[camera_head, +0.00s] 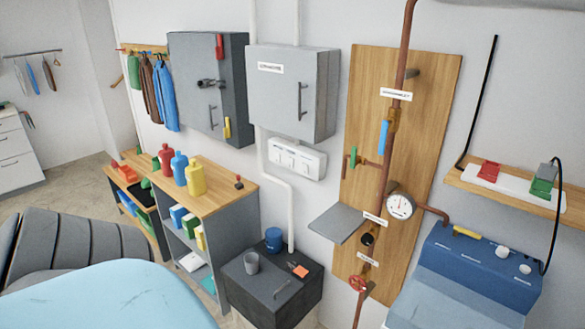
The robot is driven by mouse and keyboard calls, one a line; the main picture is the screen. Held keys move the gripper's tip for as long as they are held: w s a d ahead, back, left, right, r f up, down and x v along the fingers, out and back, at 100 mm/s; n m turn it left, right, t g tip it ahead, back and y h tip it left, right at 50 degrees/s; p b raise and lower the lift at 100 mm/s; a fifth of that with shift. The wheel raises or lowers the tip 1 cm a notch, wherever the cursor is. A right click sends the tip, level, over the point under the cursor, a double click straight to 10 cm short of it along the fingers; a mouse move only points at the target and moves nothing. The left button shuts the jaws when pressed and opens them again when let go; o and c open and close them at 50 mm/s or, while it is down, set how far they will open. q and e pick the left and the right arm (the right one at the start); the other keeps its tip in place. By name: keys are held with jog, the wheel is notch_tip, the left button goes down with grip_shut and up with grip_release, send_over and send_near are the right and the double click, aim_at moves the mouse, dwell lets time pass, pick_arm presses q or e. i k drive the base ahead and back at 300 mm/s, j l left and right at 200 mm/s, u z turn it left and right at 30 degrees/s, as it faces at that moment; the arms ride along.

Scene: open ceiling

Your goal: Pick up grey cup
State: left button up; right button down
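The grey cup (251,263) stands upright on top of a low dark cabinet (262,290) against the wall, near the lower middle of the head view. A blue cup (274,239) stands just behind it and to its right, close to the white pipe. Neither of my grippers shows in the head view, so nothing can be told of their fingers.
An orange block (300,271) lies on the cabinet right of the cup. A grey shelf (337,222) juts from the wooden panel. A wooden-topped shelf unit (220,190) with coloured bottles stands left. A light-blue surface (110,300) fills the lower left foreground.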

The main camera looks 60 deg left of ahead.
aim_at(251, 260)
jog(key=k+j+u, duration=0.15)
jog(key=u, duration=1)
jog(key=l+u, duration=0.15)
jog(key=u, duration=0.3)
jog(key=l+u, duration=0.15)
jog(key=u, duration=0.35)
jog(key=i+j, duration=1.75)
jog(key=i+u, duration=0.05)
